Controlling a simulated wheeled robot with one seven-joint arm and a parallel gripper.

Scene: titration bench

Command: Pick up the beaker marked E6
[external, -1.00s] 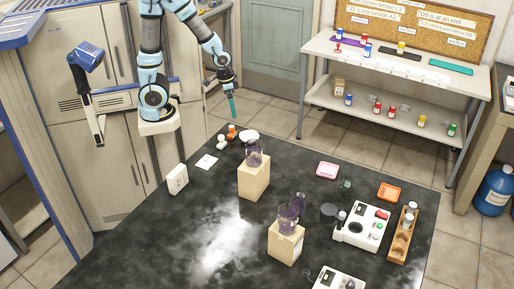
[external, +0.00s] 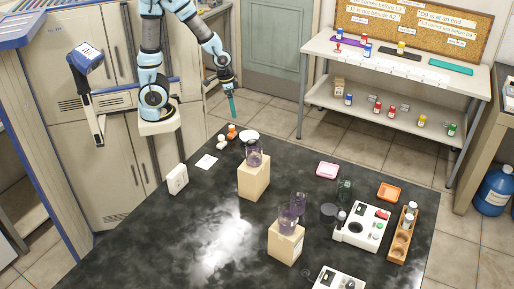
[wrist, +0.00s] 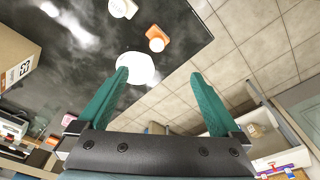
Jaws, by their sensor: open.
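No marking E6 is legible. In the external view, one clear purplish beaker (external: 254,158) stands on a tan block (external: 253,182). Another purplish beaker (external: 286,223) is on a nearer tan block (external: 286,246), with purplish glassware (external: 299,202) just behind it. The wrist view shows a tan block (wrist: 14,52) at the left edge with a label that seems to read E3; its top is out of frame. My gripper (external: 233,115) is open and empty, high beyond the far table edge. Its green fingers (wrist: 160,76) are spread apart in the wrist view.
A white dish (external: 249,135) and orange-and-white item (external: 231,131) sit at the far table corner. A white instrument (external: 362,228), wooden bottle rack (external: 403,235), orange tray (external: 389,192) and pink tray (external: 327,170) occupy the right side.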

